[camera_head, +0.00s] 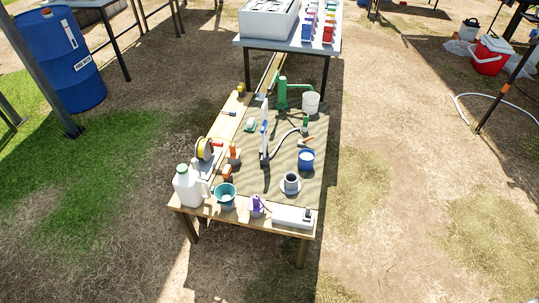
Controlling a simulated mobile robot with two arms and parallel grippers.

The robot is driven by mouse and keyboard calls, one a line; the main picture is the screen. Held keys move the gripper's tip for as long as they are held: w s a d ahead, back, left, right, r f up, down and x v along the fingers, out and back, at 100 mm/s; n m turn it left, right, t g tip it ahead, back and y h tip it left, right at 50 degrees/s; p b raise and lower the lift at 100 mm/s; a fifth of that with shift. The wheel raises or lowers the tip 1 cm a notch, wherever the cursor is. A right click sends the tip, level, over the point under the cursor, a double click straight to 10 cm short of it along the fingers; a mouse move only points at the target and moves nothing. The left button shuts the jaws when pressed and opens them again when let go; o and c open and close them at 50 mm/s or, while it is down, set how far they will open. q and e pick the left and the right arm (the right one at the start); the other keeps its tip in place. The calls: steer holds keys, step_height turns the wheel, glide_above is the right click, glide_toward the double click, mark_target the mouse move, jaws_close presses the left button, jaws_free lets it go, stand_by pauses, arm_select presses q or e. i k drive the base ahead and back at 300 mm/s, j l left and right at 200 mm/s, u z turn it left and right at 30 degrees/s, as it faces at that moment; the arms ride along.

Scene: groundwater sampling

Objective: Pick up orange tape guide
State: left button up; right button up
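Small orange pieces lie on the wooden table (262,205). Another orange piece (228,172) lies nearer the front, behind a teal cup. A thin orange-ended item (307,141) lies toward the right edge. I cannot tell from their size which one is the tape guide. Neither of my grippers is in view.
White jug (188,187), teal cup (225,194), purple item (256,205) and white power strip (293,216) crowd the front edge. A dark mug (291,182), blue-and-white container (306,160) and green pump (283,93) stand behind. Blue barrel (62,60) is far left.

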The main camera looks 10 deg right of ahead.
mark_target(234, 153)
steer(key=i+j+z, duration=0.15)
steer(key=i+j, duration=0.25)
steer(key=i+j+z, duration=0.1)
steer(key=i+j, duration=0.3)
steer(key=j, duration=0.15)
steer(key=i+j+z, duration=0.15)
steer(key=i+j, duration=0.25)
steer(key=j, duration=0.1)
